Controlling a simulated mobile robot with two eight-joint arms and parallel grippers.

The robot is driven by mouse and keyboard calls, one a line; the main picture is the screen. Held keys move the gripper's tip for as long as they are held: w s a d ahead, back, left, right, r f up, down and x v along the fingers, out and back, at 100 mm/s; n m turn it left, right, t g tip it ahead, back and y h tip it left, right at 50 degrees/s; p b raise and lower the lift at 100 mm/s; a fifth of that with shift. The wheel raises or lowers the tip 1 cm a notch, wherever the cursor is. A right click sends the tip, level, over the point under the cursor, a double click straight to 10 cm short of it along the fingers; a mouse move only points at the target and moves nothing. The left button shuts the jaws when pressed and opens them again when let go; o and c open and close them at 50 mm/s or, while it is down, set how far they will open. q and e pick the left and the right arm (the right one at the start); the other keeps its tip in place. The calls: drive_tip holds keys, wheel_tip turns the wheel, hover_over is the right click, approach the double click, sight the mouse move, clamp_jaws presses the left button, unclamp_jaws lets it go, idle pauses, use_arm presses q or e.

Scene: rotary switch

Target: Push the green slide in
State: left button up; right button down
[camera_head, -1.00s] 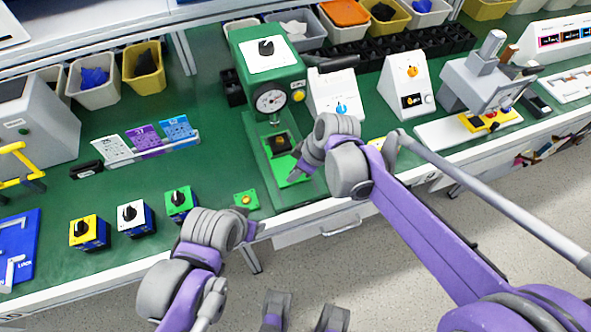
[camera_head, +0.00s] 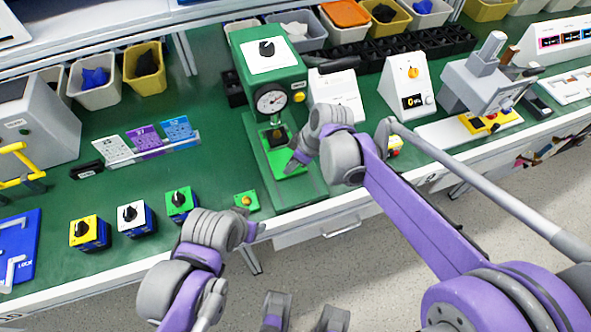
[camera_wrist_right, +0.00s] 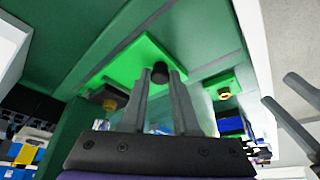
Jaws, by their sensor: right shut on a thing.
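The green slide (camera_head: 283,168) is a bright green plate low in the front of the green press (camera_head: 268,68). A dark block (camera_head: 276,136) sits at its back, under the press's dial gauge. My right gripper (camera_head: 294,164) is at the slide's front right. In the right wrist view, the slide (camera_wrist_right: 143,55) carries a black knob (camera_wrist_right: 160,72), and the right gripper's fingers (camera_wrist_right: 161,82) are shut on this knob. My left gripper (camera_head: 256,231) is near the bench's front edge, left of the press; its fingers are not clear.
A small green box with a yellow button (camera_head: 246,201) is left of the press base. Yellow, white and green switch boxes (camera_head: 181,204) stand farther left. White sloped panels (camera_head: 338,95) stand right of the press. Bins line the back.

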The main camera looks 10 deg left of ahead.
drive_tip(key=shift+w+a, duration=0.35)
drive_tip(key=shift+w, duration=0.25)
use_arm(q)
drive_tip(key=shift+d, duration=0.1)
use_arm(e)
drive_tip(key=shift+r, duration=0.1)
drive_tip(key=c, duration=1.1)
unclamp_jaws()
use_arm(q)
drive_tip(key=shift+w, duration=0.1)
use_arm(e)
drive_tip(key=o, duration=0.4)
drive_tip(key=shift+w, duration=0.1)
drive_tip(key=shift+o, duration=0.2)
use_arm(q)
drive_tip(key=shift+r+p, duration=0.5)
drive_tip(key=shift+r, duration=0.05)
use_arm(e)
drive_tip(key=v, duration=1)
drive_tip(key=shift+r, duration=0.3)
drive_tip(key=shift+d, duration=0.15)
